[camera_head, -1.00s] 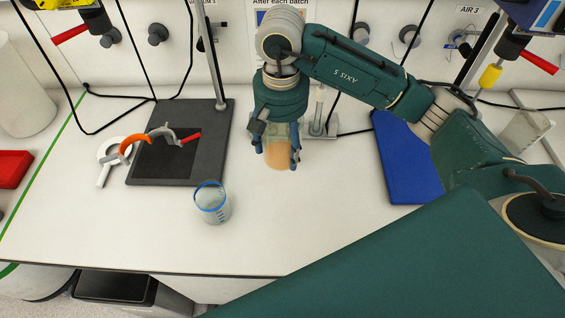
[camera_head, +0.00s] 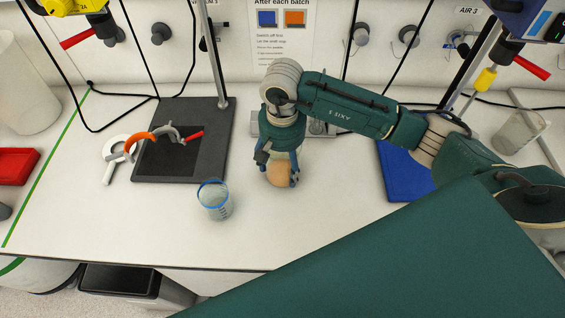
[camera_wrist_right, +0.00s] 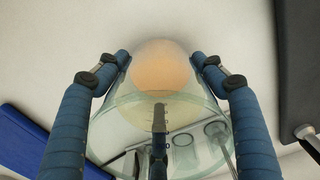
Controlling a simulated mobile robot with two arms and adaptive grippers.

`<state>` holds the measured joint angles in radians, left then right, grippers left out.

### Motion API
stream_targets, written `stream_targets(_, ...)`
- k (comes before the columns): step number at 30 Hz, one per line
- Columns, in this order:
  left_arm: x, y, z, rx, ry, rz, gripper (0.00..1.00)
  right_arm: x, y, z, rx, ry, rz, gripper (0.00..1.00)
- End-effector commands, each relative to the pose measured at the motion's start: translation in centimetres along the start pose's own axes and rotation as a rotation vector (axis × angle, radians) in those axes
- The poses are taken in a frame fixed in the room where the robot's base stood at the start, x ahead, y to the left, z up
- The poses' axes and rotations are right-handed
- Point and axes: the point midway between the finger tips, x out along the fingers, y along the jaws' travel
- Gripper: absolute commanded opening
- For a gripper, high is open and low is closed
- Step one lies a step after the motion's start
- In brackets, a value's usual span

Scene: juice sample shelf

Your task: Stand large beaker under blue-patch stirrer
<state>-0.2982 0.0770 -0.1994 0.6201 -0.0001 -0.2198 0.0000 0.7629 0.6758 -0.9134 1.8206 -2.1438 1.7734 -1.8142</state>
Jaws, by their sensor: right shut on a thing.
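My right gripper (camera_head: 279,180) is shut on a clear beaker with orange liquid (camera_head: 279,174), over the middle of the bench. A stirrer with a blue patch (camera_head: 546,24) hangs at the top right, partly cut off. A blue base plate (camera_head: 400,182) lies below it, partly behind my right arm. My left gripper is not in view.
A small blue-rimmed beaker (camera_head: 214,202) stands left of the held one. Another clear beaker (camera_head: 521,132) stands at the far right. A yellow stirrer (camera_head: 70,6) hangs top left; a dark stand base (camera_head: 205,160) with coloured clamps is below. Front middle bench is clear.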

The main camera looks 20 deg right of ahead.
Motion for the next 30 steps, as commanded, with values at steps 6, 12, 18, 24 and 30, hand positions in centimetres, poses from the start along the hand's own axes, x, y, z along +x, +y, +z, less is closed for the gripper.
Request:
stream_targets(6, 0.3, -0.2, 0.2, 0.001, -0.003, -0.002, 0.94, 0.2, 0.0, 0.0, 0.0, 0.0, 0.001, 0.88)
stream_targets(12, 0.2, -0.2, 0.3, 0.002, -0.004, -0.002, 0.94, 0.2, 0.0, 0.0, 0.0, 0.0, 0.001, 0.88)
stream_targets(18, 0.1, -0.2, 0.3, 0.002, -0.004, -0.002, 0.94, -0.3, 0.0, -0.1, 0.0, 0.002, -0.001, 0.88)
stream_targets(24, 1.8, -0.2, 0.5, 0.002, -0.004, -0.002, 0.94, -3.6, -0.1, -0.2, -0.001, 0.007, -0.004, 0.88)
stream_targets(30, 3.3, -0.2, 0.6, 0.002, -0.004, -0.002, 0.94, -8.0, -0.1, -0.2, -0.001, 0.007, -0.004, 0.88)
